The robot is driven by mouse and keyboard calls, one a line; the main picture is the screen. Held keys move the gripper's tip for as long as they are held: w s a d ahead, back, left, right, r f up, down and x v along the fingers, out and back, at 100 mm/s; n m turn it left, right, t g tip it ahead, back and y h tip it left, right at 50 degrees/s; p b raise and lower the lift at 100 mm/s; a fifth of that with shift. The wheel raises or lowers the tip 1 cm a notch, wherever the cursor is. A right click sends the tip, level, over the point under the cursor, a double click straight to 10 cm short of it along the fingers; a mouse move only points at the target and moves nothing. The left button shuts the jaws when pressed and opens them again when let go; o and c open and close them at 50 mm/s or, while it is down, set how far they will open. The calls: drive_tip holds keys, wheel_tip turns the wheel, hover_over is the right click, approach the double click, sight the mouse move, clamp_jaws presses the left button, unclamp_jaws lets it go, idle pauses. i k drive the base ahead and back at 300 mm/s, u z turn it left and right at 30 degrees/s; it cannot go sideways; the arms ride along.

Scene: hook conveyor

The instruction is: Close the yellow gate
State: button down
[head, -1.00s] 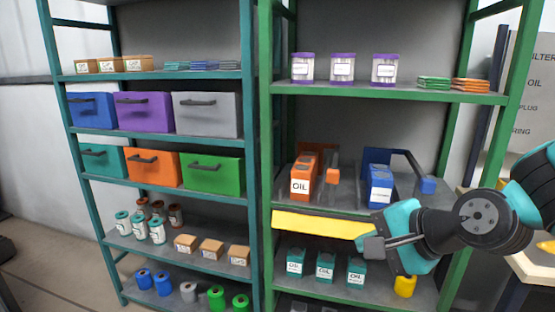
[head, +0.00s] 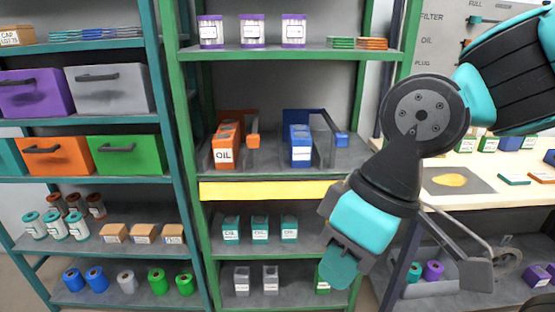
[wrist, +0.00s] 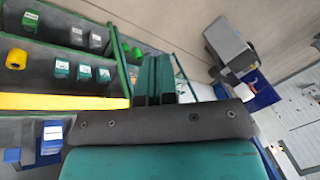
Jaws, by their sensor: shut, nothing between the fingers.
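The yellow gate (head: 265,190) is a flat bar lying level across the front of the green shelf unit, just below the shelf with the orange and blue boxes. Its right end is partly hidden behind my arm in the head view. It also shows in the wrist view (wrist: 60,102), at the left. My gripper (head: 338,268) has teal fingers and is shut and empty. It points down in front of the right post, below and to the right of the gate's visible end. In the wrist view the closed fingers (wrist: 155,80) appear apart from the gate.
Teal boxes (head: 260,229) stand below the gate. A workbench (head: 470,160) is at the right, with a grey container (head: 455,270) lower down.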

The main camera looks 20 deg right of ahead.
sight(286, 188)
drive_tip(key=k, duration=1.3)
drive_tip(key=u, duration=0.8)
drive_tip(key=i, duration=1.7)
drive_tip(key=z, duration=0.8)
